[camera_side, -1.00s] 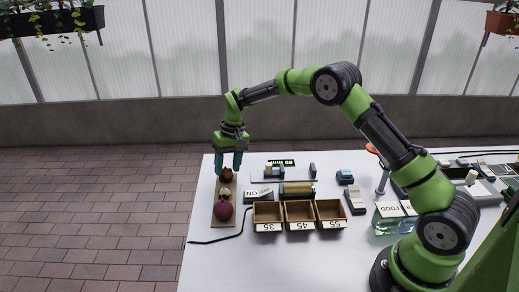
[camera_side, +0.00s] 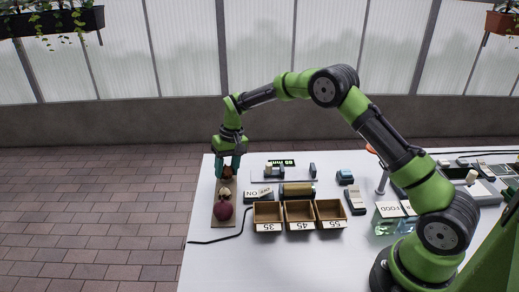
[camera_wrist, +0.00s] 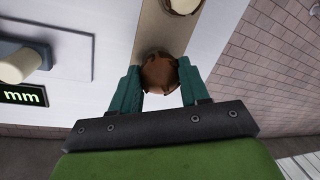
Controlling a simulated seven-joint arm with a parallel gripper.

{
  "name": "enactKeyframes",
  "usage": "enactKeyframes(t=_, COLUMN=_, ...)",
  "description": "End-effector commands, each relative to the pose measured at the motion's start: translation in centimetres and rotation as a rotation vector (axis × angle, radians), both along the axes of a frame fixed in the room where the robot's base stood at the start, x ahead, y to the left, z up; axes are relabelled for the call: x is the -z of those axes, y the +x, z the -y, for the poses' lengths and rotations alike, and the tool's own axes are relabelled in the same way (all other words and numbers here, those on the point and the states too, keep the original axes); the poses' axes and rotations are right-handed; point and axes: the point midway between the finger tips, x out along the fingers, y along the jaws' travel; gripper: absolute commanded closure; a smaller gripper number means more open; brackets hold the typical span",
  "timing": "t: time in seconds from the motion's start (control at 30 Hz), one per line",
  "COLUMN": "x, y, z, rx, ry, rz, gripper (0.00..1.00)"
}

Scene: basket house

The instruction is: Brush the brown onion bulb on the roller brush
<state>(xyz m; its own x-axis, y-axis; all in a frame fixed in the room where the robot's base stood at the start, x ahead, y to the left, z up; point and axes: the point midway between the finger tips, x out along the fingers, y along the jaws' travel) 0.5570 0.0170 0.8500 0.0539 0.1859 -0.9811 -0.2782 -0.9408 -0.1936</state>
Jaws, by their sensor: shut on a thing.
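The brown onion bulb (camera_side: 228,171) is at the far end of a narrow board (camera_side: 216,217) on the left of the table. In the wrist view the brown bulb (camera_wrist: 159,74) sits between the two teal fingers. My gripper (camera_side: 228,173) is lowered over the board and shut on the bulb; the fingers (camera_wrist: 160,88) touch its sides. The roller brush (camera_side: 298,190) is a yellowish cylinder in the middle of the table, right of the board, behind the bins.
A pale bulb (camera_side: 224,191) and a dark red bulb (camera_side: 223,211) lie nearer on the board. An ON sign (camera_side: 258,194) and a gauge with an mm display (camera_wrist: 22,95) are close by.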

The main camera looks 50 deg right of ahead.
Motion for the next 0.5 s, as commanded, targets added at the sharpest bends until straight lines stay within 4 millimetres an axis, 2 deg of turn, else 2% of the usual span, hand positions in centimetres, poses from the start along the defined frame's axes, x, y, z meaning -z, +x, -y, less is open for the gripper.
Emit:
enactKeyframes(t=0.3, x=-6.4, y=0.1, z=0.0, rx=-0.001, ry=-0.001, rz=0.005, gripper=0.84)
enactKeyframes(t=0.5, x=-9.3, y=0.2, z=0.5, rx=0.009, ry=0.0, rz=0.004, gripper=0.84)
